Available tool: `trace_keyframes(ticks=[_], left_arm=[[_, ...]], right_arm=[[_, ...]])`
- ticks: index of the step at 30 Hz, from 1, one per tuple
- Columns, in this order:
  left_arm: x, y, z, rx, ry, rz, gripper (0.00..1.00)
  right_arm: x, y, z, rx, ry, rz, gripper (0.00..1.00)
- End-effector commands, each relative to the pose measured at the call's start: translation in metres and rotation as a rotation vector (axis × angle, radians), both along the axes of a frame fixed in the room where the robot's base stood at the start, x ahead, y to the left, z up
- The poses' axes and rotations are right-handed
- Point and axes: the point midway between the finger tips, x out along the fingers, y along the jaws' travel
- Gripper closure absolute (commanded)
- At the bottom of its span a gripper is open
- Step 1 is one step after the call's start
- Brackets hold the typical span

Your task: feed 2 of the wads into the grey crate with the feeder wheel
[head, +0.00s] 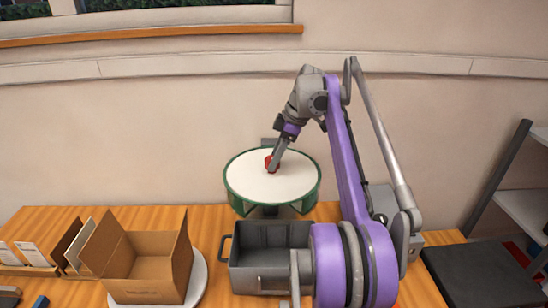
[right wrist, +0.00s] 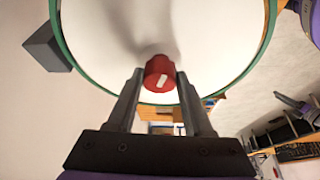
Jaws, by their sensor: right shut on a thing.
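The feeder wheel (head: 245,178) is a white disc with a green rim, set above the back of the wooden table. Its red knob (head: 268,164) sits on the white face. My right gripper (head: 273,163) is shut on this knob; in the right wrist view the fingers lie on both sides of the red knob (right wrist: 160,66), which has a white mark. The grey crate (head: 262,276) stands below and in front of the wheel, looking empty where its inside shows. I see no wads. A small grey and purple part at the right of the wrist view may be my left gripper (right wrist: 290,103).
An open cardboard box (head: 148,280) stands on a white round plate (head: 197,284) left of the crate. Card racks (head: 28,262) are at the far left. A dark flat-topped case (head: 480,275) and a grey shelf (head: 522,206) are at the right. My right arm hides the table right of the crate.

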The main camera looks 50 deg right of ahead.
Motion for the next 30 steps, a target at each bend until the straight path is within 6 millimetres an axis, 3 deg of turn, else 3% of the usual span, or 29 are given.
trace_keyframes(ticks=[15, 16, 18, 21, 30], left_arm=[[0.0002, 0.0, 0.0002, 0.0, 0.0, 0.0, 0.5], [0.0002, 0.0, 0.0002, 0.0, 0.0, 0.0, 0.5], [0.0002, 0.0, 0.0002, 0.0, 0.0, 0.0, 0.5], [0.0002, 0.0, 0.0002, 0.0, 0.0, 0.0, 0.5], [0.0001, 0.0, 0.0002, 0.0, 0.0, 0.0, 0.5]], right_arm=[[-0.0003, -0.001, 0.0001, -0.001, 0.003, 0.02, 1.0], [-0.0003, -0.001, 0.0001, -0.001, 0.003, 0.02, 0.47], [-0.0003, -0.001, 0.0001, -0.001, 0.002, 0.02, 0.35], [-0.0001, -0.0008, 0.0001, -0.001, 0.002, 0.02, 0.19], [-0.0001, -0.001, 0.001, 0.0, 0.001, 0.02, 0.19]])
